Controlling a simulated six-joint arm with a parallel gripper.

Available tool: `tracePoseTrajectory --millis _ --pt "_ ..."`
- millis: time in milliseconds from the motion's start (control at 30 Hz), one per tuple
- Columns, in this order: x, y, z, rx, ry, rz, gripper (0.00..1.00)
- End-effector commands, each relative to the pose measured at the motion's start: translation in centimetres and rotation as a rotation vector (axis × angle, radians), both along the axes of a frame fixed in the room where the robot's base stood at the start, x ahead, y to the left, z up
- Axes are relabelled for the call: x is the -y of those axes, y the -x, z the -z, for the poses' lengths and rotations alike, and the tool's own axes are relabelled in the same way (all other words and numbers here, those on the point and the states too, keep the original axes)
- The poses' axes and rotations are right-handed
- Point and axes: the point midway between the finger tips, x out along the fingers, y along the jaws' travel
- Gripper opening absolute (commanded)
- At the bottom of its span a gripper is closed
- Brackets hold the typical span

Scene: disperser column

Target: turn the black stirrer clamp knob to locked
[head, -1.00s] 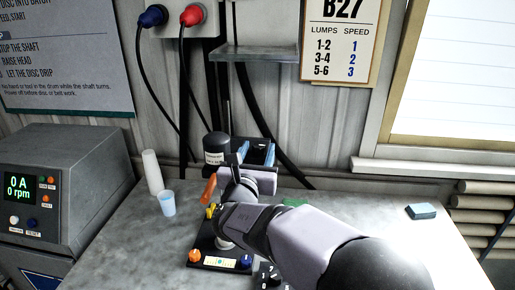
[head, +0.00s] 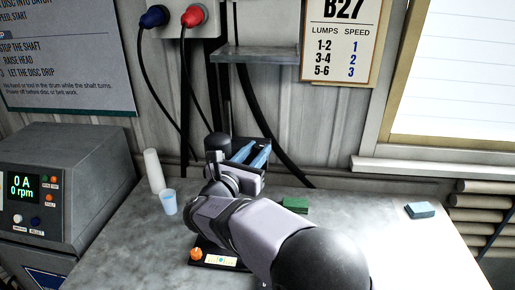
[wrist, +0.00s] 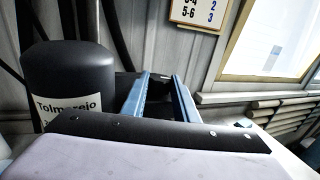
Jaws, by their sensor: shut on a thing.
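The black stirrer motor (wrist: 70,85), a dark cylinder with a white label, stands upright at the left in the wrist view. Its rounded top (head: 217,143) shows in the head view, the rest behind my wrist. My gripper (head: 251,155) has two blue fingers pointing away from me, just right of the motor. The fingers (wrist: 163,80) also show in the wrist view, with a gap between them and dark parts behind. The gripper is shut on the black clamp knob, which its fingers and black palm mostly hide. I cannot read the knob's angle.
A control unit (head: 60,170) reading 0 A and 0 rpm is further left. A small panel with an orange knob (head: 196,253) lies below my arm. A green block (head: 296,205) and blue-grey block (head: 420,210) lie right.

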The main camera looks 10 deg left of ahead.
Motion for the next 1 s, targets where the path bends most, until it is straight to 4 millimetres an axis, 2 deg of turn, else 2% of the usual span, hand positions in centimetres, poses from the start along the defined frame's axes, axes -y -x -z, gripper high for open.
tracePoseTrajectory --millis 400,433,500,833,1000 --pt "-0.1 0.0 -0.2 0.003 0.001 0.037 0.04" --pt "-0.1 0.0 -0.2 0.003 0.001 0.037 0.31" --pt "-0.1 0.0 -0.2 0.003 0.001 0.037 0.45" --pt "-0.2 0.1 -0.1 0.001 0.0 0.036 0.45" --pt "-0.5 1.0 0.0 0.0 0.0 0.034 0.45"
